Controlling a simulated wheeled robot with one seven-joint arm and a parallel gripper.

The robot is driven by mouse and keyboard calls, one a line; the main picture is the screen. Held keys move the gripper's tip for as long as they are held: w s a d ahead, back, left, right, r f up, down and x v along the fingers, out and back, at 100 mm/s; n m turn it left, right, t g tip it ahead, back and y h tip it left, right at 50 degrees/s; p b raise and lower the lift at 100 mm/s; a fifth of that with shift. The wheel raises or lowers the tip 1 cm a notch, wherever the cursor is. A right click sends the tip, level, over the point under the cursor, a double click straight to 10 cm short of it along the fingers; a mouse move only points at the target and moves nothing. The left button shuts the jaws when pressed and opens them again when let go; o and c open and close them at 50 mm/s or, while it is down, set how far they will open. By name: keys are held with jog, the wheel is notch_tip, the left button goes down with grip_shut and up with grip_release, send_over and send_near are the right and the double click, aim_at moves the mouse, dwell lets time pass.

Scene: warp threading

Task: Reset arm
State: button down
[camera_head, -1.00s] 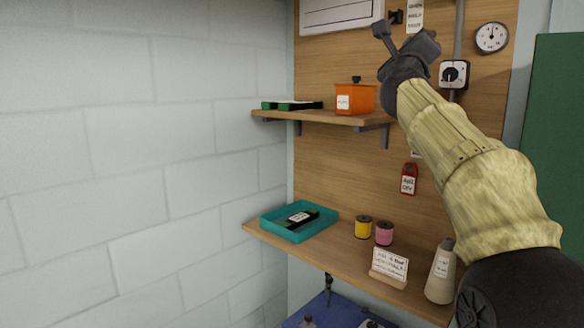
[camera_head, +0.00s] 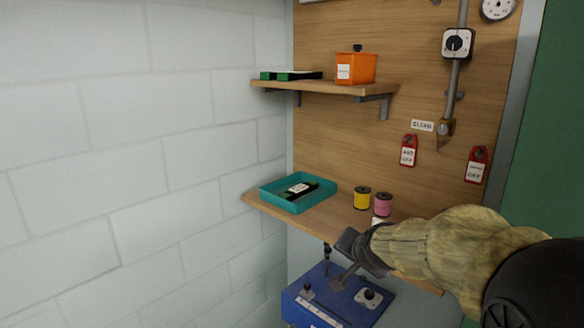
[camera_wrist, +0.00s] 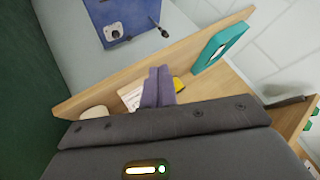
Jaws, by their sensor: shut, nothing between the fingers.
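My gripper (camera_head: 343,281) is shut and empty. In the head view it reaches in from the lower right, in front of the lower shelf's front edge and over the blue box. In the wrist view its shut fingers (camera_wrist: 159,75) show at the middle, with the blue box (camera_wrist: 125,18) beyond them. My forearm hides the right part of the lower shelf in the head view.
The lower shelf (camera_head: 335,212) holds a teal tray (camera_head: 270,201) with a dark item, a yellow spool (camera_head: 362,198) and a pink spool (camera_head: 383,203). The upper shelf (camera_head: 340,90) holds an orange box (camera_head: 355,70). The blue box (camera_head: 316,305) stands below. Free space lies left.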

jog(key=s+f+n+g, duration=0.3)
jog(key=s+f, duration=0.4)
jog(key=s, duration=0.3)
jog(key=s+d+f+n+g, duration=0.1)
jog(key=s+f+n+g, duration=0.2)
jog(key=s+f, duration=0.5)
jog(key=s+g, duration=0.1)
jog(key=s, duration=0.1)
jog(key=shift+s+d+f+n+h, duration=0.3)
jog(key=shift+s+n, duration=0.1)
dwell(0.4)
